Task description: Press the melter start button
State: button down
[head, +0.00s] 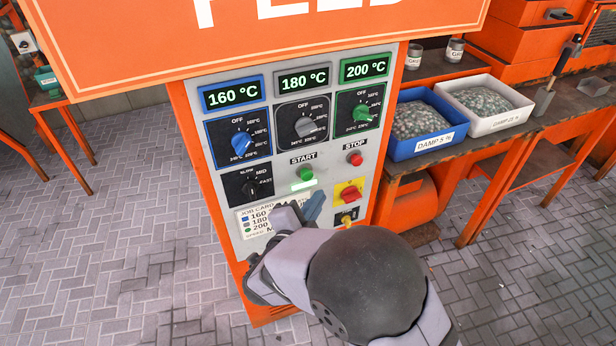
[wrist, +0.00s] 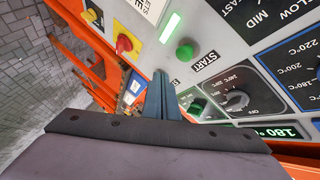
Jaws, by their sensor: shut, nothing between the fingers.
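The green start button (head: 306,173) sits under the START label on the grey control panel (head: 328,150), and a lit bar (head: 304,185) glows just below it. In the wrist view the start button (wrist: 185,52) is above and slightly right of my fingertips. My gripper (head: 313,205) is shut and empty, in front of the lower panel, below the start button in the head view. In the wrist view my gripper (wrist: 161,78) has its blue-grey fingers together, apart from the button. The red stop button (head: 355,159) is to the right of the start button.
Three temperature dials stand above, the blue one (head: 241,140) at left. A red knob on yellow (head: 349,194) is right of my fingers. A job card (head: 254,220) is partly hidden by my gripper. Blue (head: 425,146) and white bins (head: 517,125) stand at right.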

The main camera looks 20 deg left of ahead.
jog(key=shift+s+d, duration=0.55)
dwell(0.4)
jog(key=w+d+f+n+g+y+p, duration=0.1)
jog(key=w+d+n+g+y+p, duration=0.25)
jog(key=d+n+g, duration=0.4)
jog(key=s+d+n+g+h, duration=0.2)
jog(key=s+d+g, duration=0.2)
jog(key=s+d, duration=0.5)
jog(key=s+d+f+n+g+h+p, duration=0.1)
jog(key=s+d+g, duration=0.3)
jog(key=s+d, duration=0.6)
jog(key=d+n, duration=0.1)
jog(key=d, duration=0.5)
jog(key=shift+s+d+f+h, duration=0.2)
jog(key=shift+s+d+h, duration=0.05)
jog(key=shift+d+h, duration=0.1)
jog(key=shift+a, duration=0.1)
